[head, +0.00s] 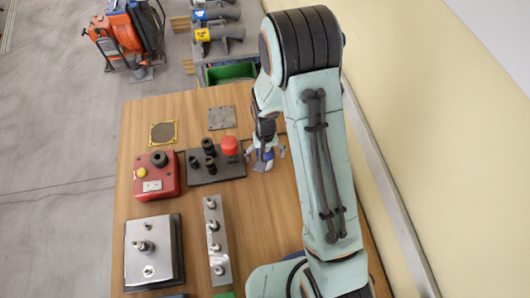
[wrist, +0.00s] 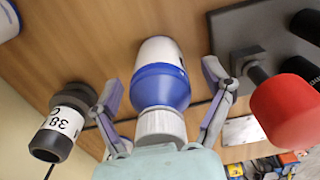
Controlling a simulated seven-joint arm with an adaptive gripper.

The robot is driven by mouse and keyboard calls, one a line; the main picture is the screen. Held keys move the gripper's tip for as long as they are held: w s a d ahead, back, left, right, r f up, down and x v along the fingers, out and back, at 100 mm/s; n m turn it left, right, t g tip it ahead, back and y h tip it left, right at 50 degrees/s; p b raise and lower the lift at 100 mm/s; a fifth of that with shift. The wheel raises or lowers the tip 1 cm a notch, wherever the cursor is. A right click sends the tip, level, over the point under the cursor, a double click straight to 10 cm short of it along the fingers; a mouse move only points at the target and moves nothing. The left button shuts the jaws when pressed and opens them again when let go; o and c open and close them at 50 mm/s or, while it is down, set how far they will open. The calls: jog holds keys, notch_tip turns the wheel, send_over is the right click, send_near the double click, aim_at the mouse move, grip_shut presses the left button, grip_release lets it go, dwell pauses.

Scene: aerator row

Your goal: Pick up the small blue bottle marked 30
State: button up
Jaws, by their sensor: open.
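A small bottle (wrist: 161,84) with a white body, blue shoulder and white ribbed cap stands between the fingers of my gripper (wrist: 163,78) in the wrist view. The fingers are open, one on each side, with visible gaps to the bottle. Its cap points toward my palm. Only a dark edge of its label shows, so I cannot read a number. In the head view the bottle (head: 262,165) shows partly under my gripper (head: 266,152), on the wooden table right of the red knob.
A red mushroom knob (wrist: 290,108) on a dark plate (wrist: 232,32) is close on the right. A red box (head: 155,176) and metal plates lie further left on the table (head: 265,215).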

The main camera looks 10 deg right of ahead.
jog(key=shift+f, duration=0.1)
jog(key=c, duration=1.3)
